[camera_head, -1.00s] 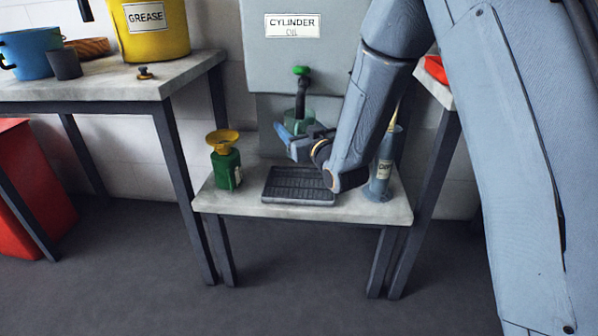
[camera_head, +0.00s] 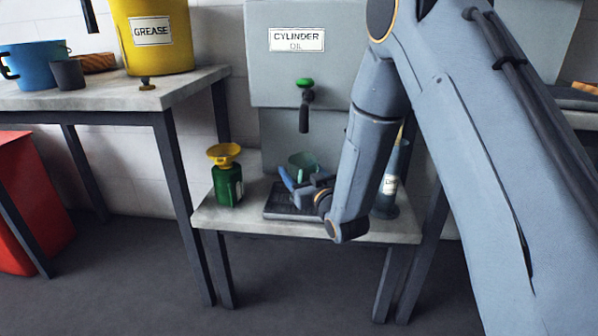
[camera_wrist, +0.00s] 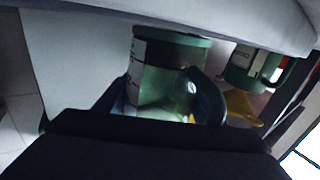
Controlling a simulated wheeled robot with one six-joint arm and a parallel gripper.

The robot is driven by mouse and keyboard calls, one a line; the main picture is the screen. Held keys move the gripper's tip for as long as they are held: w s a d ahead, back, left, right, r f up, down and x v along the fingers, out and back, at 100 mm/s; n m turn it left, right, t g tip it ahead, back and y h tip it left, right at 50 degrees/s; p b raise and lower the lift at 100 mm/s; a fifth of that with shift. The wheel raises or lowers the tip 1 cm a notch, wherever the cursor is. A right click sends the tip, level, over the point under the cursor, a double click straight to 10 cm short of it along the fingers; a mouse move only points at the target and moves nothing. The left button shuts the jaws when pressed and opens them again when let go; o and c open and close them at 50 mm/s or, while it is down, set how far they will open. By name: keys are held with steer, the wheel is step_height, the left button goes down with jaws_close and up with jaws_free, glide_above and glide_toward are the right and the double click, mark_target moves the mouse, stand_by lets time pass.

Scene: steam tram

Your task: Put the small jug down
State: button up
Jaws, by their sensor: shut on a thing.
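The small jug (camera_head: 303,162) is green, with its rim showing above my gripper (camera_head: 300,186) in the head view. In the wrist view, the jug (camera_wrist: 168,68) is see-through green with scale marks, held between the two dark fingers of my gripper (camera_wrist: 167,98). My gripper is shut on it. The jug is over the dark ribbed drip tray (camera_head: 283,213), below the tap (camera_head: 304,108), with a gap under the spout. My gripper and wrist hide the jug's lower part, so I cannot tell whether it touches the tray.
A green can (camera_head: 228,186) with a yellow funnel (camera_head: 223,153) stands left of the tray. A grey oil can (camera_head: 390,190) stands to the right, partly behind my arm. The low table's (camera_head: 225,220) front left is bare. The cylinder oil tank (camera_head: 300,70) is behind.

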steer(key=o, duration=1.5)
steer(key=shift+f, duration=0.1)
